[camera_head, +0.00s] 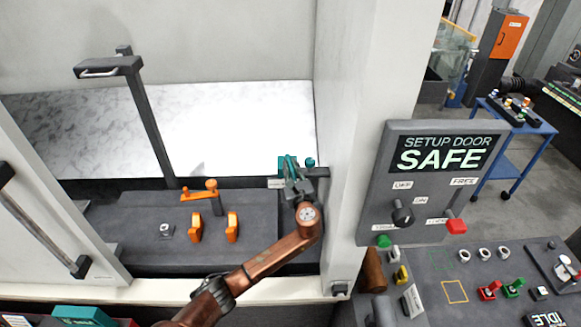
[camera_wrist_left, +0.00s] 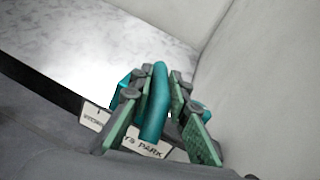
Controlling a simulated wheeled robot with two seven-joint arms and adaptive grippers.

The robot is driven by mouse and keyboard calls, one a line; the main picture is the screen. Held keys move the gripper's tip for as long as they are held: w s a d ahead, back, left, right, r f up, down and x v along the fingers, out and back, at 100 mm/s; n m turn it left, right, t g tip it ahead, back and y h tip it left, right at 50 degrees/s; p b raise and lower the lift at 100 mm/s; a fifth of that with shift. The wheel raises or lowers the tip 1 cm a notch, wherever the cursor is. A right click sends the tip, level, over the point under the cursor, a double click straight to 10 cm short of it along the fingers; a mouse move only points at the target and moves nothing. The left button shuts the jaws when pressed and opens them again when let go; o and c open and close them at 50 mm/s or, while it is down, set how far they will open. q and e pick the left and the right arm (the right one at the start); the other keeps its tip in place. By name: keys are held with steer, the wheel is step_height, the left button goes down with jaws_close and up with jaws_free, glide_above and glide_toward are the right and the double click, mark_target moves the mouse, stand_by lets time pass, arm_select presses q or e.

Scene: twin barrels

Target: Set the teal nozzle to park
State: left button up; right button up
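The teal nozzle (camera_wrist_left: 155,105) is a rounded bar seen close in the left wrist view, above two white label plates. One plate (camera_wrist_left: 143,148) ends in "PARK"; the other (camera_wrist_left: 95,117) is tilted and hard to read. In the head view the nozzle (camera_head: 291,168) is at the right end of the machine bay, partly hidden by my gripper. My left gripper (camera_head: 293,183) is at it. In the left wrist view its green-padded fingers (camera_wrist_left: 157,112) stand on either side of the nozzle, with gaps showing. My right gripper is not in view.
Orange levers (camera_head: 232,228) stand on the dark bay block left of my arm. A dark upright post (camera_head: 148,125) rises behind them. A white pillar (camera_head: 352,150) is close to the right of my gripper. The grey "SETUP DOOR SAFE" panel (camera_head: 383,205) stands beyond it.

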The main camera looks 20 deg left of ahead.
mark_target(291, 164)
arm_select(q)
steer(key=o, duration=0.4)
steer(key=shift+c, duration=0.2)
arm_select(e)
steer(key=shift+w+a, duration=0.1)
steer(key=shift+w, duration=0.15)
arm_select(q)
steer(key=shift+r, duration=0.1)
step_height(291, 164, up, 10)
steer(key=shift+f, duration=0.1)
